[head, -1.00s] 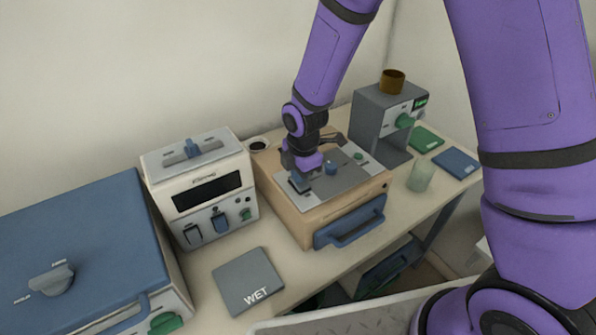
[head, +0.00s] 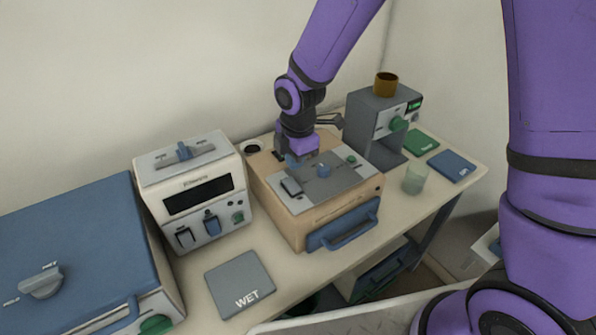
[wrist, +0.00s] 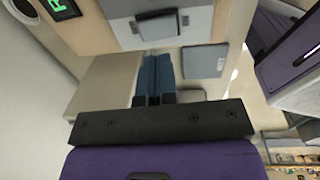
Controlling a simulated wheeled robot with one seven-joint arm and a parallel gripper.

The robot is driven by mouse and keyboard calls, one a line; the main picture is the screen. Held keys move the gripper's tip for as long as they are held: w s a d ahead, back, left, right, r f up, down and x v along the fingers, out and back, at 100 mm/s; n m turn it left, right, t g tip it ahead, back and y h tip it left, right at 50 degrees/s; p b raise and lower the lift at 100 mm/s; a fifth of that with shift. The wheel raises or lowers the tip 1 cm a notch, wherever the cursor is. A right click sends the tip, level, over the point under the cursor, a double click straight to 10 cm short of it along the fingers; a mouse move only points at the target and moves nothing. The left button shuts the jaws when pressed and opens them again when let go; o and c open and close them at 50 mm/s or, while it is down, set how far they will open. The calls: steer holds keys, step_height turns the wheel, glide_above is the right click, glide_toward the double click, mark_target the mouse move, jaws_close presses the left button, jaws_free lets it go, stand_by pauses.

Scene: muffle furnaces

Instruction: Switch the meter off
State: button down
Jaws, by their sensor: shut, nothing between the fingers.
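No readable label marks the meter. My gripper (head: 294,163) is over the back left of this box, behind the rocker; the rocker's setting is too small to read. In the wrist view my fingers (wrist: 155,75) are together with nothing between them. A dark display (wrist: 62,8) with green lettering, cut off by the edge, shows at the upper left there. I cannot tell whether the fingertips touch anything.
A white box (head: 161,177) with a blank dark display stands left. A grey box (head: 364,127) with a brown cup (head: 386,85) stands at the back right. A grey WET plate (head: 238,278), a blue-topped furnace (head: 75,245) and a translucent cup (head: 415,180) are around. Table is bare by the plate.

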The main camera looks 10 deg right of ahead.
step_height(320, 180, up, 7)
steer(key=s, duration=0.1)
steer(key=shift+d+r, duration=0.2)
steer(key=shift+w, duration=0.25)
